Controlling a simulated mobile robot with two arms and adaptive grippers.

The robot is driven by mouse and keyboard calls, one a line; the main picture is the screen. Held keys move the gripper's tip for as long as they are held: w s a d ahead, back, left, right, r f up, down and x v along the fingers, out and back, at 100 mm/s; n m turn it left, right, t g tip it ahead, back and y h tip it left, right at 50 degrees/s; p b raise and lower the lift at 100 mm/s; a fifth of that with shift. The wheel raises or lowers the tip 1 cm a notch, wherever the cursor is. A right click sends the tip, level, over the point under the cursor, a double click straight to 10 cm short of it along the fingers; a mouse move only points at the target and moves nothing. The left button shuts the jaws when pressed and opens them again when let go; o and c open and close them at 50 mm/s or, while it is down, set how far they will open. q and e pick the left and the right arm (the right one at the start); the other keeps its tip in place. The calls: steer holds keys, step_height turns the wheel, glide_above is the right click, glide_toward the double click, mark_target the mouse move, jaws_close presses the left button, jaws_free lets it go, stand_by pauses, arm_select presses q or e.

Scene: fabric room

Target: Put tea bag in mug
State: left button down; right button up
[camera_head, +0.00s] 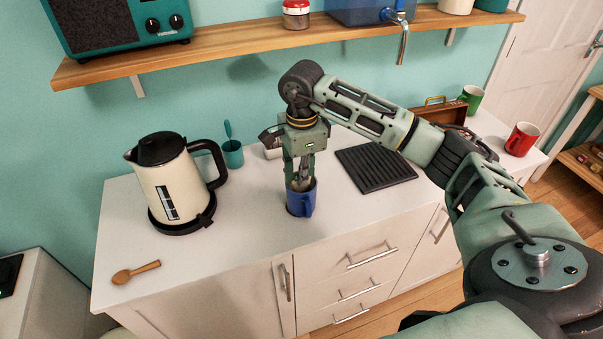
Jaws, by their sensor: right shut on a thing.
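A blue mug (301,203) stands upright on the white counter near its front edge. My right gripper (301,184) points straight down at the mug, its fingertips at the mug's mouth. It is shut on a small pale thing, which looks like the tea bag (300,186), at the rim. The fingers and the rim hide most of it, and I cannot tell how deep in the mug it is. My left gripper is not in view.
A cream kettle (165,180) and a wooden spoon (135,272) are on the counter's left. A teal cup (232,154) stands behind. A black ridged mat (375,167), a wooden box (440,112), a green mug (471,98) and a red mug (521,139) are to the right. A shelf (260,43) hangs above.

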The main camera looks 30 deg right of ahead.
steer(key=shift+s+a+f, duration=0.1)
steer(key=shift+s+f, duration=0.2)
steer(key=shift+f, duration=0.2)
steer(key=o, duration=0.7)
steer(key=shift+s, duration=0.1)
steer(key=shift+o, duration=0.2)
steer(key=shift+f, duration=0.1)
steer(key=shift+w, duration=0.25)
steer(key=shift+r, duration=0.2)
steer(key=shift+w+r, duration=0.1)
steer(key=shift+r, duration=0.2)
step_height(320, 180, up, 11)
steer(key=shift+r, duration=0.2)
